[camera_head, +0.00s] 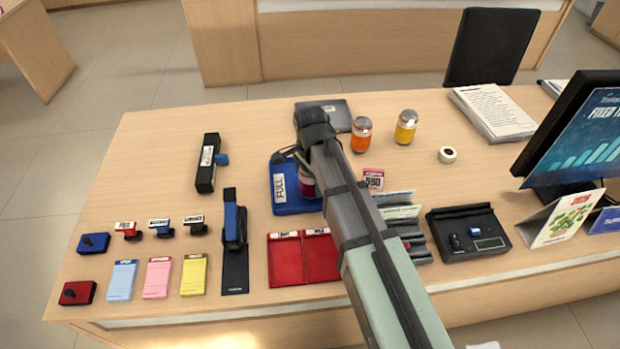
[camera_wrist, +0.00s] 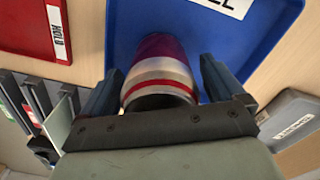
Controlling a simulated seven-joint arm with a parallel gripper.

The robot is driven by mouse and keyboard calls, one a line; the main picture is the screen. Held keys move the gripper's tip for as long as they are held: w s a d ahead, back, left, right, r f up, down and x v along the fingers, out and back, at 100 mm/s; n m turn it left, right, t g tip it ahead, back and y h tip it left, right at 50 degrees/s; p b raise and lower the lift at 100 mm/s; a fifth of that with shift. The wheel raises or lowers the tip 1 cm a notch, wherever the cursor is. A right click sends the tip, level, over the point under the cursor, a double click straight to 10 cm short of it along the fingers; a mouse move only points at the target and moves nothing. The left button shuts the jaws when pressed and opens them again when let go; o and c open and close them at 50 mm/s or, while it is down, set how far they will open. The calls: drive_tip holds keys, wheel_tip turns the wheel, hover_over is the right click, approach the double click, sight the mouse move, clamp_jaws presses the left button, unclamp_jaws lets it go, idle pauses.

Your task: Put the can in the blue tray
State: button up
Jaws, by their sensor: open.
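A purple-red can (camera_head: 307,184) with a white and red band stands within the blue tray (camera_head: 279,204), which bears a label reading FULL. In the wrist view the can (camera_wrist: 160,72) lies between the two fingers, with the blue tray (camera_wrist: 268,45) behind it. My gripper (camera_head: 298,156) is over the tray with its jaws open, one finger on each side of the can. My arm hides the tray's right part and some of the can. Whether the can's base touches the tray floor is hard to tell.
An orange jar (camera_head: 361,135) and a yellow jar (camera_head: 405,127) stand behind and right of the tray. A grey tray (camera_head: 337,117) lies behind it. A red folder-like tray (camera_head: 286,260) is in front. Stamps and pads fill the left.

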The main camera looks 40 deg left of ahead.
wheel_tip(320, 180, up, 12)
drive_tip(key=shift+f, duration=0.15)
idle(0.4)
drive_tip(key=shift+d, duration=0.1)
idle(0.3)
